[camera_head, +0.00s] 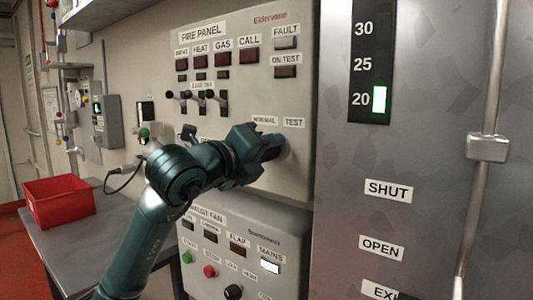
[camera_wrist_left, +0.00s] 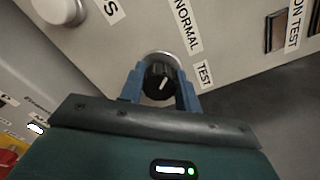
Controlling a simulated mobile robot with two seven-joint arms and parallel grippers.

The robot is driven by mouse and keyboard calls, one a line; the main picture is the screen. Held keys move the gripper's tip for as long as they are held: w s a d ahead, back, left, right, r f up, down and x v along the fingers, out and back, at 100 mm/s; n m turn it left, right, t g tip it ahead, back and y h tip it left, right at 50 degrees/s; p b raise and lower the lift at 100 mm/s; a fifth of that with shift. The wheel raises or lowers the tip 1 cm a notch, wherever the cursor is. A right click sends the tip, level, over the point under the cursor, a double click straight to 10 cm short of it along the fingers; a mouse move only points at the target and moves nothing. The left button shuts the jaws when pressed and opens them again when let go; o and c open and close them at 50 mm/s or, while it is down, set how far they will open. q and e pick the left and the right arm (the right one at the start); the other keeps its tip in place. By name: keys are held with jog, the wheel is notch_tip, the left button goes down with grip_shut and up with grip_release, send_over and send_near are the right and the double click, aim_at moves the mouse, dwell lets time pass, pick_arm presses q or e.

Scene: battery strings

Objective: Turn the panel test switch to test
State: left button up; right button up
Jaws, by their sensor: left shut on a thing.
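The fire panel (camera_head: 220,105) carries a test switch with NORMAL (camera_head: 265,121) and TEST (camera_head: 294,122) labels. In the left wrist view the switch is a black round knob (camera_wrist_left: 158,84) with a short white pointer mark, near the NORMAL label (camera_wrist_left: 187,25) and TEST label (camera_wrist_left: 204,75). The mark slants up and right; I cannot tell which label it indicates. My left gripper (camera_wrist_left: 160,88) has its blue fingers on both sides of the knob, shut on it. In the head view the left gripper (camera_head: 275,147) covers the knob. The ON TEST lamp (camera_head: 285,72) looks dark.
Below is the exhaust fan panel (camera_head: 290,240) with buttons and a lit MAINS lamp (camera_head: 270,267). A red bin (camera_head: 58,200) stands on the grey bench (camera_head: 85,240) at left. A metal cabinet (camera_head: 420,130) with a vertical pipe is at right.

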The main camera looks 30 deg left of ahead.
pick_arm(q)
jog(key=m+b, duration=0.1)
jog(key=m, duration=0.1)
jog(key=shift+f+m+b, duration=0.1)
jog(key=shift+m+b, duration=0.65)
jog(key=shift+m, duration=0.45)
jog(key=m+b, duration=0.1)
jog(key=m, duration=0.2)
jog(key=shift+m+b, duration=0.3)
jog(key=m+b, duration=0.1)
jog(key=m, duration=0.1)
jog(key=shift+m, duration=1.2)
jog(key=shift+d+m+b, duration=0.1)
jog(key=shift+m+b, duration=0.3)
jog(key=shift+m, duration=1.7)
pick_arm(e)
jog(key=shift+s+d+f+t, duration=0.15)
jog(key=shift+s+d+t, duration=0.4)
jog(key=shift+d+t, duration=0.35)
